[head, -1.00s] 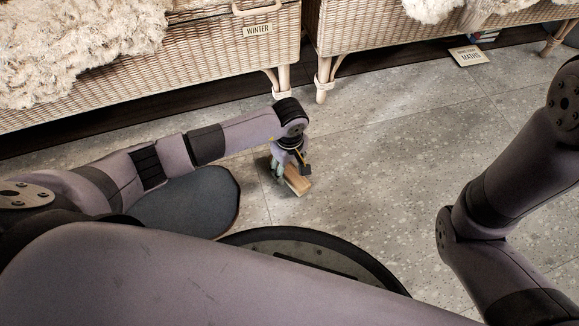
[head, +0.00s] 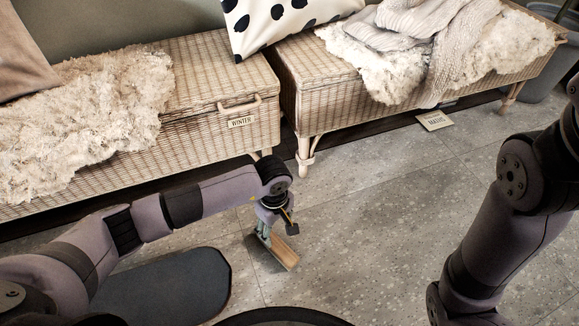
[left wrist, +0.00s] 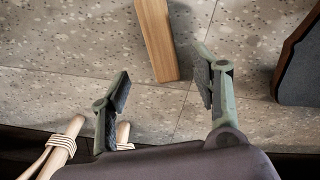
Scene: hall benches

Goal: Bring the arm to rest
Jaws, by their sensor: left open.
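My left arm reaches in from the left in the head view, and its gripper (head: 275,228) points down near the floor in front of the benches. The gripper is open; in the left wrist view its two fingers (left wrist: 161,84) stand wide apart with nothing between the pads. A flat wooden piece (head: 284,253) lies on the floor close by the gripper.
Two wicker benches (head: 212,129) with fleeces stand along the wall. The left bench has a "WINTER" tag (head: 241,121). A card marked "MATHS" (head: 435,121) lies by the right bench. A dark mat (head: 165,287) lies at lower left. The floor at centre right is clear.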

